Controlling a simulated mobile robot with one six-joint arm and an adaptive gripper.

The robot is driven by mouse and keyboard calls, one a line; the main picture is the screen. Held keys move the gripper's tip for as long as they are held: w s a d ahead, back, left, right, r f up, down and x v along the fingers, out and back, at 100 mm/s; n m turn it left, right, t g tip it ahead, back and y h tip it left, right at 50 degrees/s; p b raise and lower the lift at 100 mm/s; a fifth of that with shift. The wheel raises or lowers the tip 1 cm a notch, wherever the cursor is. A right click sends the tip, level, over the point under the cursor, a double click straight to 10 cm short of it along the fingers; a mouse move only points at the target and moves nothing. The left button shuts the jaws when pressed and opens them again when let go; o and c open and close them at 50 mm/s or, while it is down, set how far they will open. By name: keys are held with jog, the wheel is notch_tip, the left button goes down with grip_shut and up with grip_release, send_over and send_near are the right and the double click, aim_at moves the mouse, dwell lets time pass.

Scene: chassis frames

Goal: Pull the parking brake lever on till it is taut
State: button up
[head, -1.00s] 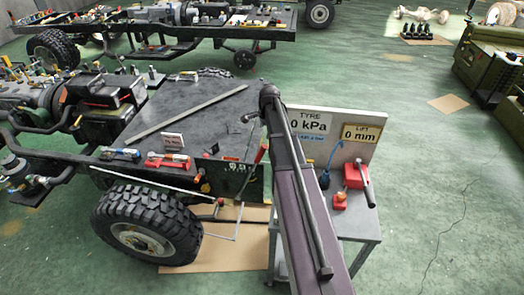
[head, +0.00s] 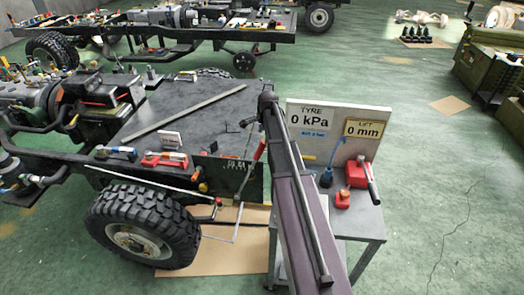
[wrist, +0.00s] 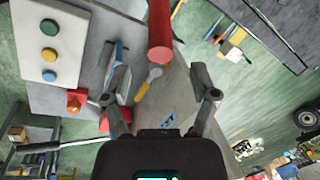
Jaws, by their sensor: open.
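The parking brake lever stands at the near side of the chassis frame. Its red grip (head: 260,149) leans at the arm's edge in the head view, with a thin grey shaft (head: 243,180) running down. In the wrist view the red grip (wrist: 160,32) shows end-on as a red cylinder beyond the fingertips, roughly centred between them. My gripper (wrist: 161,80) is open and empty, one finger to each side. I cannot tell its exact distance from the grip. In the head view my arm hides the gripper.
A grey cart (head: 362,222) with a sign board (head: 330,130), a red jack box (head: 356,175) and a blue tool (head: 327,178) stands close on the right. The chassis wheel (head: 140,225) is at the lower left. Open green floor (head: 440,210) lies to the right.

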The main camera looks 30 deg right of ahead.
aim_at(262, 146)
jog(key=shift+w+f+b, duration=0.25)
jog(key=shift+f+b, duration=0.85)
jog(key=shift+f, duration=0.1)
jog(key=shift+w+f+b, duration=0.25)
jog(key=shift+f+b, duration=0.9)
jog(key=shift+f, duration=0.05)
jog(key=shift+w+f+b, duration=0.25)
jog(key=shift+f+b, duration=0.85)
jog(key=shift+f, duration=0.1)
grip_shut()
